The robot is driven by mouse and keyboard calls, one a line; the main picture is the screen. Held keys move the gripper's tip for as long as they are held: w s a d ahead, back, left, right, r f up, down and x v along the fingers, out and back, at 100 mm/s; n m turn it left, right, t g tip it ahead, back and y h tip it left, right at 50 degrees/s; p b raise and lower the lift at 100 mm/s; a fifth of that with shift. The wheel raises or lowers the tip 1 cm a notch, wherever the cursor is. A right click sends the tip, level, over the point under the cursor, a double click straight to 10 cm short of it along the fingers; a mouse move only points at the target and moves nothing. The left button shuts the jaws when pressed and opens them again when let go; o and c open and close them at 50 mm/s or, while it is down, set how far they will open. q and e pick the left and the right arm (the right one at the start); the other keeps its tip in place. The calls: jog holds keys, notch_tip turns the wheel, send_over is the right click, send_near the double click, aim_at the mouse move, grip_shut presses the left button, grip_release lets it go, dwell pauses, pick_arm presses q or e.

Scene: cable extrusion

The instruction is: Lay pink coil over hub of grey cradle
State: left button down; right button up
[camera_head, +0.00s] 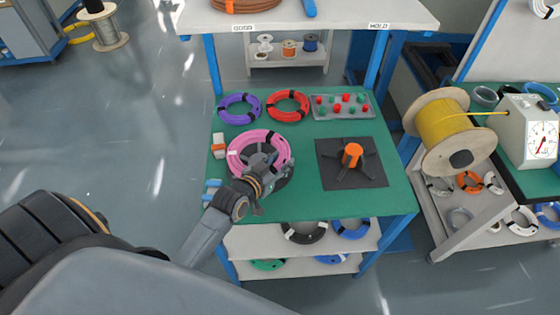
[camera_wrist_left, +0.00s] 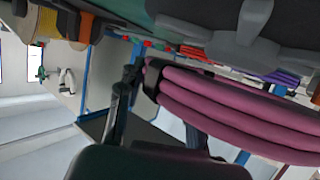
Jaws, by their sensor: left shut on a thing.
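The pink coil (camera_head: 235,140) is a thick ring with black ties over the left part of the green table. My left gripper (camera_head: 268,172) is shut on its near right side and hides that part. In the left wrist view the coil's pink strands (camera_wrist_left: 235,105) pass close by the fingers. I cannot tell whether the coil touches the table. My right gripper is not in view.
A purple coil (camera_head: 226,115), a red coil (camera_head: 288,92) and a grey tray (camera_head: 340,114) with red and green pieces line the table's back. An orange and white item (camera_head: 218,145) is by the left edge. Green tabletop (camera_head: 303,190) is clear between gripper and mat.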

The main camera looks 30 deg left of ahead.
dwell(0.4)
pick_arm(q)
jog(key=shift+f+b, duration=0.45)
jog(key=shift+f, duration=0.2)
jog(key=c, duration=0.8)
grip_release()
jog(key=shift+f, duration=0.1)
notch_tip(320, 180, up, 8)
jog(key=p, duration=0.8)
jog(key=shift+p, duration=0.35)
jog(key=shift+s+d, duration=0.1)
